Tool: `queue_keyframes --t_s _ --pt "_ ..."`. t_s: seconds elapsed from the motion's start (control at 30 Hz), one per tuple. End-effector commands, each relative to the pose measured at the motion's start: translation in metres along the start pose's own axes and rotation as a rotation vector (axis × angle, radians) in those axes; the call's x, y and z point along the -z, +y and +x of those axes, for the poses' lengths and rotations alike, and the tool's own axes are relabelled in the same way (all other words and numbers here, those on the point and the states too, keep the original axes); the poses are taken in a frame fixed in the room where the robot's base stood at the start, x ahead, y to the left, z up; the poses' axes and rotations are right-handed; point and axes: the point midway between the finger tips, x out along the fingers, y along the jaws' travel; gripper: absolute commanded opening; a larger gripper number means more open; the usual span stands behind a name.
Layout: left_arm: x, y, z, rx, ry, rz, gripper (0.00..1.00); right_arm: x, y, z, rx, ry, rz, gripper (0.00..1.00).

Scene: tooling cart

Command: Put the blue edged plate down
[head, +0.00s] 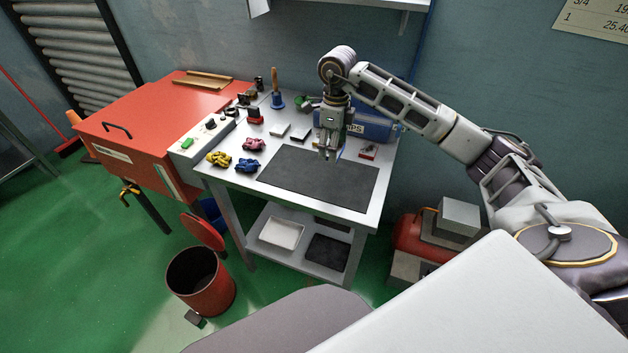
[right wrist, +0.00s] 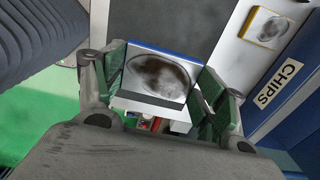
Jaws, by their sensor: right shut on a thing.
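The blue edged plate (right wrist: 160,78) is a small pale square with a dark round smudge and a blue strip along its far edge in the right wrist view. My right gripper (right wrist: 165,100) is shut on it, with a green-padded finger on each side. In the head view my right gripper (head: 329,153) hangs pointing down over the back part of the dark mat (head: 315,185) on the cart top. The plate is too small there to make out clearly, and I cannot tell its height above the mat. My left gripper is not in view.
A blue CHIPS box (head: 375,128) stands behind the gripper. A yellow edged plate (right wrist: 267,25) lies near it. Small grey blocks (head: 301,134) and coloured clamps (head: 247,165) sit left of the mat. The front of the mat is clear.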

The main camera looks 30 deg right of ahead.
Motion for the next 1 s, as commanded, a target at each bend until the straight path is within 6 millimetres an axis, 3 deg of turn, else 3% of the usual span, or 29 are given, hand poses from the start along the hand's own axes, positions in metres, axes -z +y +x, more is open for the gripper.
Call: queue_keyframes --t_s 0.2,0.3,0.47,0.7,1.0 --pt "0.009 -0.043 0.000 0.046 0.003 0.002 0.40 0.000 -0.001 -0.001 0.001 -0.002 0.001 0.28" --pt "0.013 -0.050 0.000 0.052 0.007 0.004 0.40 0.000 -0.001 -0.001 0.001 -0.002 0.001 0.28" --pt "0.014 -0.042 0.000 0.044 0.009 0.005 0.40 0.000 0.000 0.002 0.001 -0.001 0.001 0.28" --pt "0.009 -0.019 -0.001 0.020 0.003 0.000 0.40 0.001 0.000 0.026 -0.001 0.001 0.001 0.28" --pt "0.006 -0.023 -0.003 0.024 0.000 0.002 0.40 0.000 0.000 0.058 0.000 -0.001 0.000 0.28"
